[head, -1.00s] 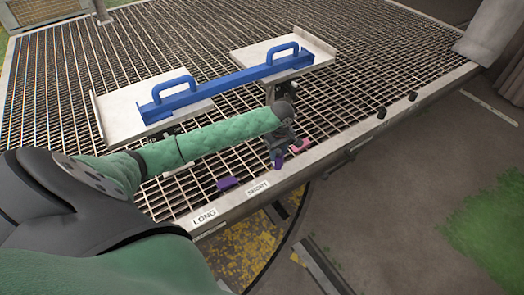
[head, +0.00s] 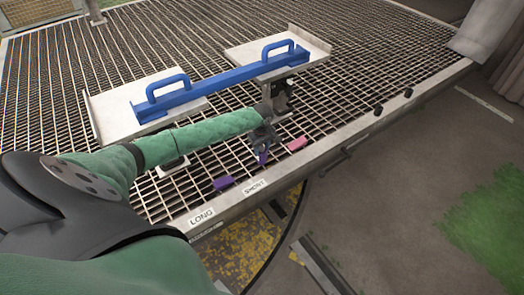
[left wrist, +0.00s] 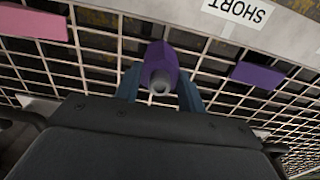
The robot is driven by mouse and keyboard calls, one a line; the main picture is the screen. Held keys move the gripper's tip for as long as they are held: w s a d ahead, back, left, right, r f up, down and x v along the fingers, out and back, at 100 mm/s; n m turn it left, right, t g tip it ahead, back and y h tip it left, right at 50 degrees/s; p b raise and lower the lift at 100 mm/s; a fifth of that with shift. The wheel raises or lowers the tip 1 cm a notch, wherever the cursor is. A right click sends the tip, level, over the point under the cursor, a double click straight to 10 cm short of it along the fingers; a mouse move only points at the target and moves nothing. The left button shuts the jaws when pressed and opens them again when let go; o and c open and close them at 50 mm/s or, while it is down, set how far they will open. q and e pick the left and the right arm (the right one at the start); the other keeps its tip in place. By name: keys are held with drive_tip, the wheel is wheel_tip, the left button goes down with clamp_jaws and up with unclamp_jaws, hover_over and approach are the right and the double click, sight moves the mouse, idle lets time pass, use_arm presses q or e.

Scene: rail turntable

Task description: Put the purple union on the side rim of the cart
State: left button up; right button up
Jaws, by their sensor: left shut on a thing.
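The purple union (left wrist: 160,68) is between the fingers of my left gripper (left wrist: 160,88) in the left wrist view, with a grey stub at its near end. In the head view my left gripper (head: 263,154) is shut on the union (head: 263,158) over the front part of the grating, close to the rim. The side rim (head: 300,164) of the cart is the pale metal edge along the front, with labels reading LONG (head: 202,216) and SHORT (head: 255,186). My right gripper is not in view.
A flat purple block (head: 223,183) and a pink block (head: 297,143) lie near the rim, either side of the gripper. A blue bar with two handles (head: 220,82) rests across two pale trays (head: 105,116). Small black knobs (head: 378,110) sit farther right along the rim.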

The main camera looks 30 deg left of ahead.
use_arm(q)
drive_tip(key=shift+f, duration=0.55)
drive_tip(key=shift+f, duration=0.15)
drive_tip(key=o, duration=1.2)
